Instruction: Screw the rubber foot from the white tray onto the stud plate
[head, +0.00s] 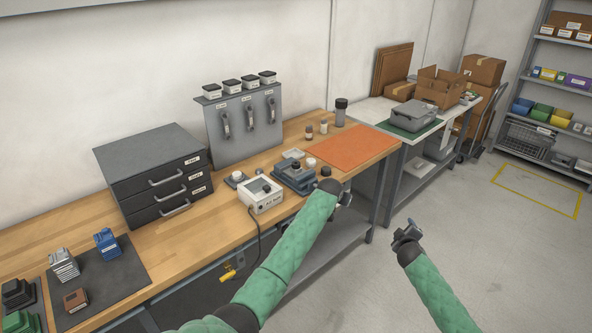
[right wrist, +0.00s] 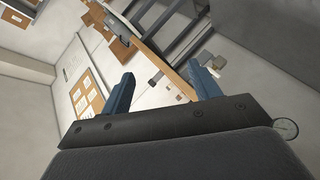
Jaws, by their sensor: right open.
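A small pale tray (head: 293,154) sits on the wooden bench behind a blue-grey fixture (head: 295,177); a rubber foot in it is too small to make out. A small grey plate (head: 236,178) with a pale knob lies left of the fixture; I cannot tell whether it is the stud plate. My left gripper (head: 344,198) is at the bench's front edge, right of the fixture, partly hidden by its arm; its jaws are unclear. My right gripper (head: 408,232) is out over the floor, away from the bench. Its blue fingers are spread and empty in the right wrist view (right wrist: 162,90).
A dark round part (head: 326,171) is near the left gripper. An orange mat (head: 352,146) lies clear to the right. Black drawers (head: 155,175) and a grey tool panel (head: 243,125) stand behind.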

